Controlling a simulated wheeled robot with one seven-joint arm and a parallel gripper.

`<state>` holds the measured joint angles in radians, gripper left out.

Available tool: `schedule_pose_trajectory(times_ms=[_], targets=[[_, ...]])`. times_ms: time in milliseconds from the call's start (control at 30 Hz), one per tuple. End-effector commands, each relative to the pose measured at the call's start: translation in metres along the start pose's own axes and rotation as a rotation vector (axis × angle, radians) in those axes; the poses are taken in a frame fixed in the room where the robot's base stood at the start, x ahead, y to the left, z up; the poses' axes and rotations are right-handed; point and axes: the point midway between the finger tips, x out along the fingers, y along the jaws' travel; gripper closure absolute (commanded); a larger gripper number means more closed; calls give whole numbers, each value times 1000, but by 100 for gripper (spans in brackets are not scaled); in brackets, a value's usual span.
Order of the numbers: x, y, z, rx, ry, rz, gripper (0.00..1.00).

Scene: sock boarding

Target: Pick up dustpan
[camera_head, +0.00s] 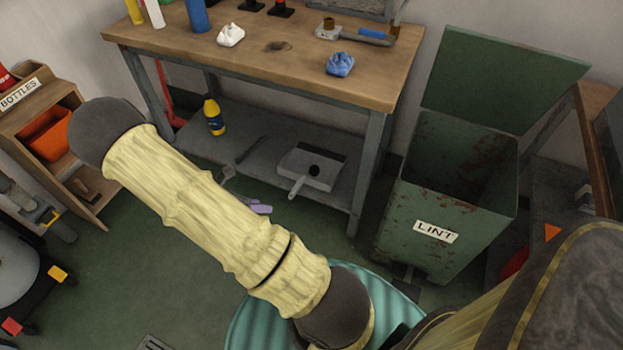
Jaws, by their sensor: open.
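The dustpan (310,172) lies on the grey lower shelf of the workbench, right of the shelf's middle. It is light grey with a dark inside, and its pale handle (296,188) points toward the shelf's front edge. A small dark round spot shows on it. My arm, in a yellow sleeve with dark joints, crosses the view from lower right to upper left, left of the dustpan. I cannot make out my gripper. Small grey and lavender parts (260,207) show beside the sleeve, and I cannot tell what they are. Nothing visible touches the dustpan.
The wooden bench top (375,85) overhangs the shelf (330,205), with a bench leg right of the dustpan. A yellow bottle (214,116) and a dark stick (250,150) are on the shelf. A green LINT bin (445,190) stands open at right.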

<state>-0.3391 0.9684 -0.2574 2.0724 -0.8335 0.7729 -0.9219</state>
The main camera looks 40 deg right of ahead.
Motion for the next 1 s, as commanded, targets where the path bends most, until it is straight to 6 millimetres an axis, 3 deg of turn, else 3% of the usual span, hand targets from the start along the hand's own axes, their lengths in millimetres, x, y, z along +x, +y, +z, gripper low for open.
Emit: schedule_pose_trajectory(times_ms=[33, 100, 600, 800, 1000], targets=[[25, 19, -18, -76, -50, -11, 55], [45, 36, -28, -185, -121, -27, 55], [170, 165, -106, -938, -651, -218, 55], [189, 194, -124, -1110, -788, -286, 55], [188, 197, -123, -1134, -807, -295, 55]])
